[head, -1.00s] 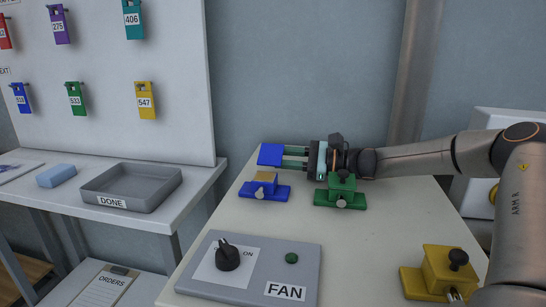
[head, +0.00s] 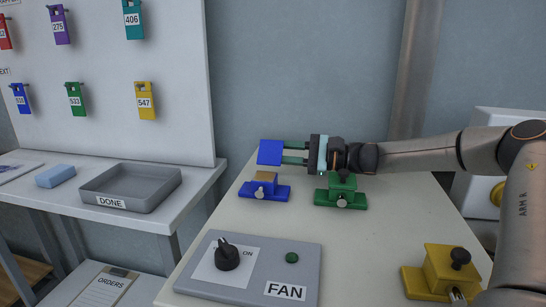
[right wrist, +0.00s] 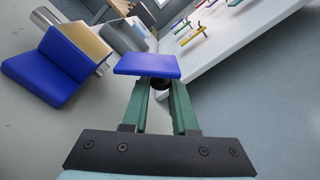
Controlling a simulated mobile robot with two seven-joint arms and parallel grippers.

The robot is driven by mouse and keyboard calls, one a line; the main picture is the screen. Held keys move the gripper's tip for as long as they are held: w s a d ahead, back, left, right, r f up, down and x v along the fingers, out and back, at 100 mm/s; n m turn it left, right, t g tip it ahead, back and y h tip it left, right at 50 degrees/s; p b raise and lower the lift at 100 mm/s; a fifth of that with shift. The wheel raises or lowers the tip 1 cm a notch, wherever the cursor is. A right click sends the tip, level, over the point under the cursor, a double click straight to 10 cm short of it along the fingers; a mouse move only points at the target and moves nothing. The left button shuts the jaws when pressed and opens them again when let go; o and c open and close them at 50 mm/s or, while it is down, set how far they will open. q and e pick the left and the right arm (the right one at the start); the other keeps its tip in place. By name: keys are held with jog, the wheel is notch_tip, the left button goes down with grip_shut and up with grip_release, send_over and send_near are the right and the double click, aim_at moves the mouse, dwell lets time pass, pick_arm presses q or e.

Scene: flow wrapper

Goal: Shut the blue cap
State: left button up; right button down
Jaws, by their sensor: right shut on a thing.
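The blue cap (head: 270,152) is a flat blue plate, raised above and behind its blue base (head: 264,192) on the table. My right gripper (head: 285,153) reaches in from the right and is shut on the cap by a dark round knob between its fingers. The right wrist view shows the cap (right wrist: 147,65) at the fingertips, tilted and apart from the base. The base (right wrist: 48,70) stands left there, with a tan block (right wrist: 82,40) in it. My left gripper is not in view.
A green capped unit (head: 341,190) stands just right of the blue base, under my right gripper. A yellow one (head: 447,270) is at the front right. The grey FAN panel (head: 285,270) lies in front. The table middle (head: 350,240) is clear.

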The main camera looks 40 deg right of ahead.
jog(key=n, duration=0.1)
jog(key=r+n, duration=0.1)
jog(key=shift+s+a+n, duration=0.15)
jog(key=shift+a+n, duration=0.05)
jog(key=shift+n, duration=0.1)
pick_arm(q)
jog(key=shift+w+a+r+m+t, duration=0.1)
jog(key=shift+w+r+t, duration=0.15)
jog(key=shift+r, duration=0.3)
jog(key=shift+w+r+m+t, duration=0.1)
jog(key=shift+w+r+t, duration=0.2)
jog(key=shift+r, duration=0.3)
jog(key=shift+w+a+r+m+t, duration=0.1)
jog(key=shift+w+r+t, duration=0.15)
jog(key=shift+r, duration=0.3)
pick_arm(e)
jog(key=shift+s+a+r+n, duration=0.1)
jog(key=shift+r+n, duration=0.15)
jog(key=shift+n, duration=0.45)
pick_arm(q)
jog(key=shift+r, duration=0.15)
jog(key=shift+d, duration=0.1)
